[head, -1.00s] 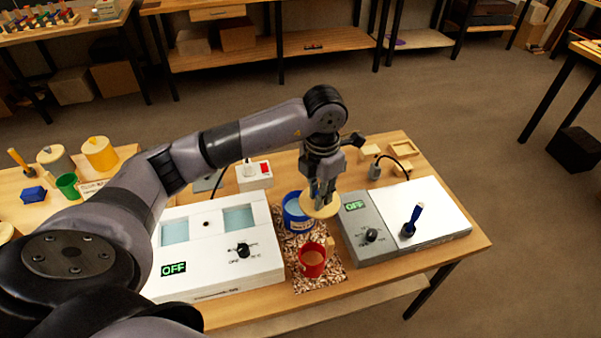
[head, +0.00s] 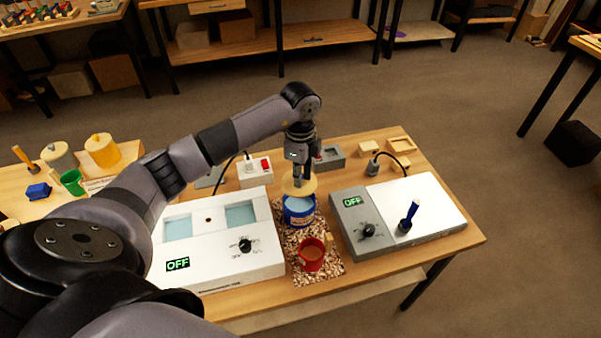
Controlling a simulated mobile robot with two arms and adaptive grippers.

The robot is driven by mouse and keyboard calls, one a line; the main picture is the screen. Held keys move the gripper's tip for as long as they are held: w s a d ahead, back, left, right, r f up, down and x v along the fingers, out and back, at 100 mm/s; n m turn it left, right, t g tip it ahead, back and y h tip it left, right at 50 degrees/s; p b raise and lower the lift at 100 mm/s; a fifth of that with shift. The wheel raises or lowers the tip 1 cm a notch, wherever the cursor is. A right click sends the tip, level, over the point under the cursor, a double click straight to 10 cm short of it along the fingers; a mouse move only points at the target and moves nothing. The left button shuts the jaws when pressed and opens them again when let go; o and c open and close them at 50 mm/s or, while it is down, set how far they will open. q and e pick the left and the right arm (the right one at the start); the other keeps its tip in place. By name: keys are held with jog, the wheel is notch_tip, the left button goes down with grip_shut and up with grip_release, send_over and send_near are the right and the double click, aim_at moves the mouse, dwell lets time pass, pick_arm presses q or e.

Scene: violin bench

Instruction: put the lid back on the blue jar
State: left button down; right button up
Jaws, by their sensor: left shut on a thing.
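The blue jar (head: 299,211) stands on a speckled mat in the middle of the bench. Its round, pale wooden lid (head: 308,186) is over the jar's mouth and hides part of the opening. I cannot tell whether the lid touches the rim or is slightly above it. My left gripper (head: 298,180) points down from above and is shut on the lid. My right gripper is not in view.
A red pot (head: 311,254) stands on the speckled mat (head: 318,277) in front of the jar. A white box with two windows (head: 222,262) is at left. A grey-and-white hotplate unit (head: 437,206) with a blue-handled tool (head: 408,216) is at right.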

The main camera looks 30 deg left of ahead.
pick_arm(q)
jog(key=shift+f+b, duration=0.85)
jog(key=shift+f, duration=0.25)
jog(key=shift+f+b, duration=1.45)
jog(key=shift+f, duration=0.6)
jog(key=shift+f+p, duration=0.1)
jog(key=shift+p, duration=0.2)
dwell(0.4)
jog(key=c, duration=1.4)
grip_release()
